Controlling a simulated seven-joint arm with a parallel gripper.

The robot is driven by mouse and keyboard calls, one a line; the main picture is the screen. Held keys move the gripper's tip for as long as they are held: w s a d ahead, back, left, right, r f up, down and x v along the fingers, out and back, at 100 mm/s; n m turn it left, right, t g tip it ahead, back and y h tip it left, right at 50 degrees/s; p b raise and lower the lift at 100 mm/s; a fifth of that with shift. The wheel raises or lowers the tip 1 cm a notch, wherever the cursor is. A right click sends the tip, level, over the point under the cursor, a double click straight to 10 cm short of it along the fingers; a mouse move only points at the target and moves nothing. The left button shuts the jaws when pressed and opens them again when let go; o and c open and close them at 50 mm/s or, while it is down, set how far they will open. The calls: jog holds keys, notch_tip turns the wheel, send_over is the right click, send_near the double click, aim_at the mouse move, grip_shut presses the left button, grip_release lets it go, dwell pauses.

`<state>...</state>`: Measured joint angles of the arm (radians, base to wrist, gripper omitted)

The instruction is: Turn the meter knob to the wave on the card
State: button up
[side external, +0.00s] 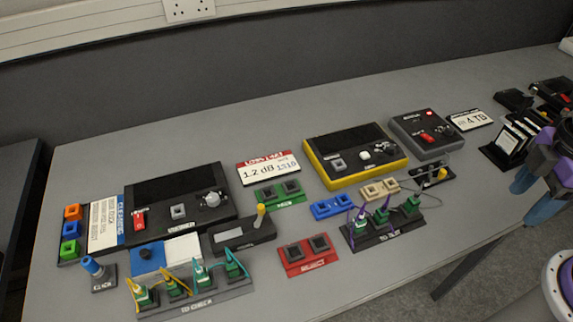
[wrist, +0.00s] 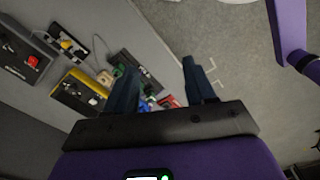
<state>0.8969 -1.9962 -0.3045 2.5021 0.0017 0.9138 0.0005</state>
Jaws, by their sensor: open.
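The yellow-edged meter (side external: 330,168) stands on the bench right of centre, with a dark top. Its dark knob (side external: 384,148) is at the right of the top, near a pale button; its pointer setting is too small to read. The meter also shows in the wrist view (wrist: 72,98). The card (side external: 268,168), with a red header, lies left of the meter and reads 1.2 dB and 1310. My gripper (side external: 519,189) is at the right edge, well apart from the meter. In the wrist view my gripper (wrist: 158,66) is open, with nothing between its fingers.
A grey box (side external: 406,122) with a red switch stands right of the meter. A viewer box (side external: 180,228) is at the left. Green, blue, tan and red holders and a rack of plugs (side external: 385,233) lie in front. The back of the bench (side external: 200,120) is clear.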

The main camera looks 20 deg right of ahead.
dwell(0.3)
jog(key=n, duration=0.1)
send_over(391, 146)
notch_tip(391, 146, down, 3)
notch_tip(391, 146, down, 16)
jog(key=shift+f, duration=0.25)
jog(key=shift+c, duration=0.3)
grip_shut()
